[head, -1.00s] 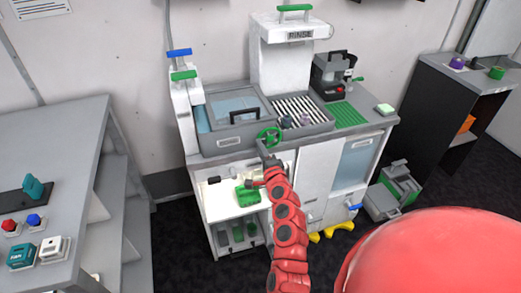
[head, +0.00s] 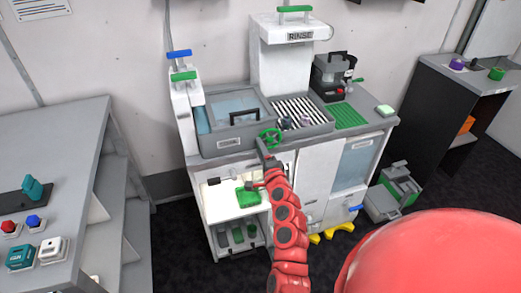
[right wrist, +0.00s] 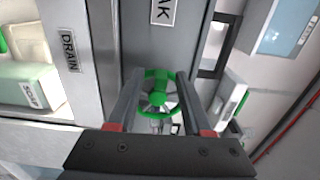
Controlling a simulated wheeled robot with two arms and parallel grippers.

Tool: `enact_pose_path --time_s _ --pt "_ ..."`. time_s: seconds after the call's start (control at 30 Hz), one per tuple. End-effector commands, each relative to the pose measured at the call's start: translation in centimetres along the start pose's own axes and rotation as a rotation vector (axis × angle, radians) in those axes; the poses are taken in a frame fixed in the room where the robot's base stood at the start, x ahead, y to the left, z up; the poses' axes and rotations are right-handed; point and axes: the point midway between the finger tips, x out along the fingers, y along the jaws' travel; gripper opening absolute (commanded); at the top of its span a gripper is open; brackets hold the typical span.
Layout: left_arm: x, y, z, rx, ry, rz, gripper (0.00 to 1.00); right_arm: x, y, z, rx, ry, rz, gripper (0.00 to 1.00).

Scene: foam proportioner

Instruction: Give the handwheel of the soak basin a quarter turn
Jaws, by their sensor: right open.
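The green handwheel (head: 270,137) sits on the front of the grey soak basin (head: 228,144), below its lidded tank. My right gripper (head: 264,151) is just in front of and below the wheel. In the right wrist view, the handwheel (right wrist: 158,98) with its hub and spokes lies between the two dark fingers of my open right gripper (right wrist: 155,82). The fingers reach along both sides of the wheel; I cannot tell whether they touch its rim. A partly cut label ending in "AK" (right wrist: 163,11) is on the basin front beyond it. My left gripper is not in view.
A striped rinse rack (head: 299,107) and a green mat (head: 349,115) lie right of the basin. An open shelf with a green tray (head: 247,197) is below. A grey table (head: 75,125) stands at left. A "DRAIN" label (right wrist: 69,52) shows in the wrist view.

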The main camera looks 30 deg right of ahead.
Motion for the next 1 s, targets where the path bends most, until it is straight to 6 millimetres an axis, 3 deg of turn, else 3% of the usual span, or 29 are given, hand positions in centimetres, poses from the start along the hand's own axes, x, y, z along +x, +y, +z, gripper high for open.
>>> enact_pose_path --time_s 0.27,0.8,1.0 --pt "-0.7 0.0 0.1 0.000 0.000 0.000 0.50 -3.4 0.2 -0.1 0.001 0.003 0.000 0.50" --pt "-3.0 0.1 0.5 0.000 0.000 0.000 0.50 -14.8 0.3 0.0 0.001 0.002 0.003 0.50" --pt "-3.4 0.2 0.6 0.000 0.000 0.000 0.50 -16.9 0.2 0.0 0.001 0.000 0.002 0.50"
